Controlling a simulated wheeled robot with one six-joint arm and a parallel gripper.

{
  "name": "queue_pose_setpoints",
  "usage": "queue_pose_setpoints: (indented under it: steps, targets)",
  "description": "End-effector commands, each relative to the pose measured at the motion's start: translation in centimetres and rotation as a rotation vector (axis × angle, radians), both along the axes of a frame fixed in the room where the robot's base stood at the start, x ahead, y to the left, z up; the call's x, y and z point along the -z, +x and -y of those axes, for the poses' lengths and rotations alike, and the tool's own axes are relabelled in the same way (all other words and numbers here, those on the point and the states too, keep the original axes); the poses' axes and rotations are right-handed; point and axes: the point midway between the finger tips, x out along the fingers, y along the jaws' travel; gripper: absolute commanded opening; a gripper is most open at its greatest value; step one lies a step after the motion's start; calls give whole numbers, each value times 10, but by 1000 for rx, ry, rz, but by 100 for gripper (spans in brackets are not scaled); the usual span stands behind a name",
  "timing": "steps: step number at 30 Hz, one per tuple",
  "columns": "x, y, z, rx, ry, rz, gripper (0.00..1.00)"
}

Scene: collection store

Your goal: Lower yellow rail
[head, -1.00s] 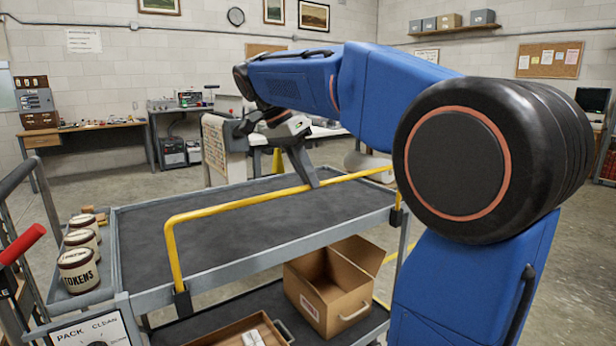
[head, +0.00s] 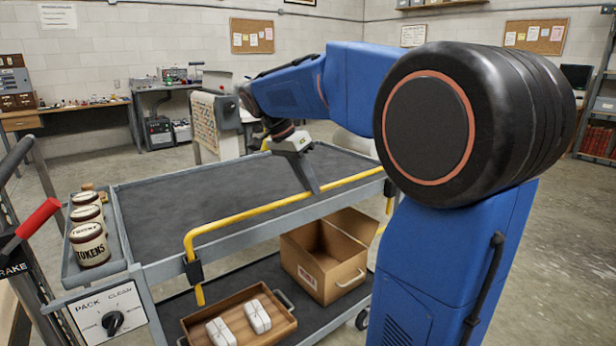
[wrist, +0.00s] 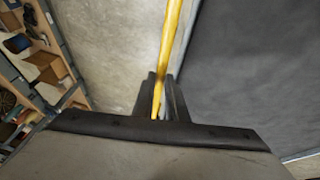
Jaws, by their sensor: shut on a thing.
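The yellow rail (head: 262,211) runs along the near long side of a grey cart (head: 150,273), its bar now close to the level of the cart's top edge. Its near-left end bends down past a dark bracket (head: 193,270) on the cart frame. My gripper (head: 312,188) reaches down onto the middle-right part of the bar. In the wrist view the bar passes between the two dark fingers (wrist: 160,97), which are shut on it. The exact contact at the fingertips is partly hidden.
The cart's dark top deck (head: 230,190) is empty. An open cardboard box (head: 325,270) and a wooden tray (head: 238,325) with white parcels stand on the lower shelf. Token jars (head: 90,245), a red-handled brake lever (head: 38,218) and a dial panel (head: 100,310) are at left.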

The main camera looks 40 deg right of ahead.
Motion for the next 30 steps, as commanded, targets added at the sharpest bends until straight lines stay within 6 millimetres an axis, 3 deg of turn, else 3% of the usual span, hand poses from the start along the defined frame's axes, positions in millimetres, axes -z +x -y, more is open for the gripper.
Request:
queue_pose_setpoints:
  steps: [5,6,8,20,30]
  targets:
    - [-1,1,0,-1,-1,3,0]
    - [-1,1,0,-1,-1,3,19]
    - [-1,1,0,-1,-1,2,31]
    - [-6,2,-3,-1,-1,2,31]
    - [-58,12,-25,-3,0,4,31]
